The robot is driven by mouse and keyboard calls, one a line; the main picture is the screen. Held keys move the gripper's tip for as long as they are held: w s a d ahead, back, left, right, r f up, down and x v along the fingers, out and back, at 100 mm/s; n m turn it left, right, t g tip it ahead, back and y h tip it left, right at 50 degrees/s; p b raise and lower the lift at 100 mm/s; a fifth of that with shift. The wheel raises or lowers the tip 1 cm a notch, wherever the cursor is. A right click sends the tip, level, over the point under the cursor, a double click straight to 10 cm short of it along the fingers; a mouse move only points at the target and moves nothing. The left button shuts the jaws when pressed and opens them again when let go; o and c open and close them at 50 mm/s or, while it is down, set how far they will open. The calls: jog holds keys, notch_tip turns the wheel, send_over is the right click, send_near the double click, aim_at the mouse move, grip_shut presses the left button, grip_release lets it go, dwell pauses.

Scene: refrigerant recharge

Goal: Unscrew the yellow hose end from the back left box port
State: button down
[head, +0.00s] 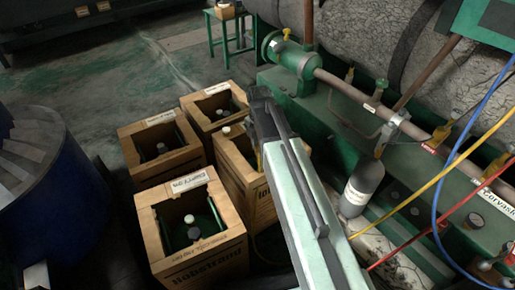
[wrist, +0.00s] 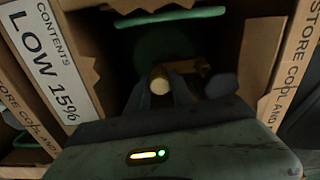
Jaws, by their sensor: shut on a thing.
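My gripper (wrist: 163,100) reaches down into an open cardboard box (wrist: 270,55) in the wrist view. Its fingers are closed around a pale, round-topped, yellowish piece (wrist: 160,80), which looks like the yellow hose end. A brass-coloured fitting (wrist: 190,66) shows just beyond it. The port under the fingers is hidden. In the head view my gripper (head: 264,112) is over the right-hand box (head: 243,178) of a cluster, and my arm hides much of that box. The yellow hose (head: 440,172) runs from the upper right down toward my arm, where it passes out of sight.
Other open boxes with bottles stand close by: back (head: 190,108), left (head: 133,150) and front (head: 165,250). A blue drum (head: 60,200) stands at far left. Green pipework (head: 300,85), a grey cylinder (head: 362,185), and red (head: 405,243) and blue hoses (head: 470,125) lie right.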

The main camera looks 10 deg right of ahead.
jog(key=shift+n, duration=0.6)
jog(key=shift+w+r+p, duration=0.1)
jog(key=shift+r+p, duration=2.4)
